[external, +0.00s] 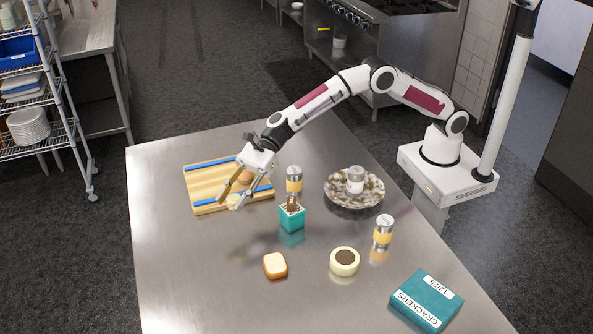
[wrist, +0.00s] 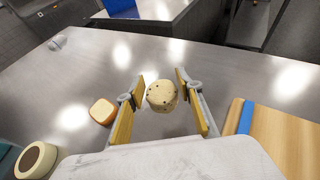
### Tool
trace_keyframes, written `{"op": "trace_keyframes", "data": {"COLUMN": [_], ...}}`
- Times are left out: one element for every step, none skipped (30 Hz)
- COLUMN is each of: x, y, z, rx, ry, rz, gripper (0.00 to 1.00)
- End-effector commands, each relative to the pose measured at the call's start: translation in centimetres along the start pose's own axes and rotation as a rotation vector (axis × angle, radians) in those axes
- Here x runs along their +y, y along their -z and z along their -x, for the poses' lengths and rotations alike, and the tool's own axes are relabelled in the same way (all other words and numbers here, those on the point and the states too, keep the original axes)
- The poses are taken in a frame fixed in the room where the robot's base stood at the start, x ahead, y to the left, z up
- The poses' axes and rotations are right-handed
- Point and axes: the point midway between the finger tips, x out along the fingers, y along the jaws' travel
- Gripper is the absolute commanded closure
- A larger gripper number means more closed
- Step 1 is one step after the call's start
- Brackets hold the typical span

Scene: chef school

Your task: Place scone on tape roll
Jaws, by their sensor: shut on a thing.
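The scone (wrist: 161,95), pale and round with dark specks, is between the yellow-padded fingers of my gripper (wrist: 161,84) in the wrist view. My gripper (external: 235,200) is shut on it, and the scone (external: 234,201) is small and partly hidden by the fingers in the external view. It appears held near the front edge of the cutting board. The tape roll (external: 344,261), a cream ring with a dark centre, lies flat on the table at front right, with its top bare. It also shows at the lower left of the wrist view (wrist: 36,160).
A bread slice (external: 275,265) lies left of the tape roll. The cutting board (external: 205,188) is at left. The table's left front is clear.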

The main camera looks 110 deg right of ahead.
Motion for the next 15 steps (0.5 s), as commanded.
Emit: {"op": "trace_keyframes", "data": {"x": [0.5,0.8,1.2,1.7,2.1,2.8,3.4,4.1,5.2,6.0,6.8,8.1,9.1,10.1,11.4], "y": [-0.3,-0.6,-1.0,-1.4,-1.8,-2.4,-2.8,-3.2,-3.8,-4.2,-4.6,-5.1,-5.5,-5.8,-6.2], "z": [-0.2,-0.2,-0.3,-0.4,-0.4,-0.5,-0.6,-0.6,-0.7,-0.7,-0.7,-0.7,-0.7,-0.7,-0.6], "rx": [-0.001,-0.002,-0.002,-0.002,-0.003,-0.003,-0.002,-0.003,-0.003,-0.002,-0.002,-0.002,-0.002,-0.002,-0.002], "ry": [-0.006,-0.009,-0.015,-0.02,-0.025,-0.033,-0.04,-0.047,-0.058,-0.066,-0.074,-0.085,-0.092,-0.1,-0.11], "rz": [0.004,0.006,0.01,0.011,0.014,0.017,0.02,0.023,0.027,0.03,0.033,0.038,0.04,0.043,0.046], "gripper": [0.85,0.85,0.85,0.85,0.85,0.85,0.85,0.85,0.85,0.85,0.85,0.85,0.85,0.85,0.85]}}
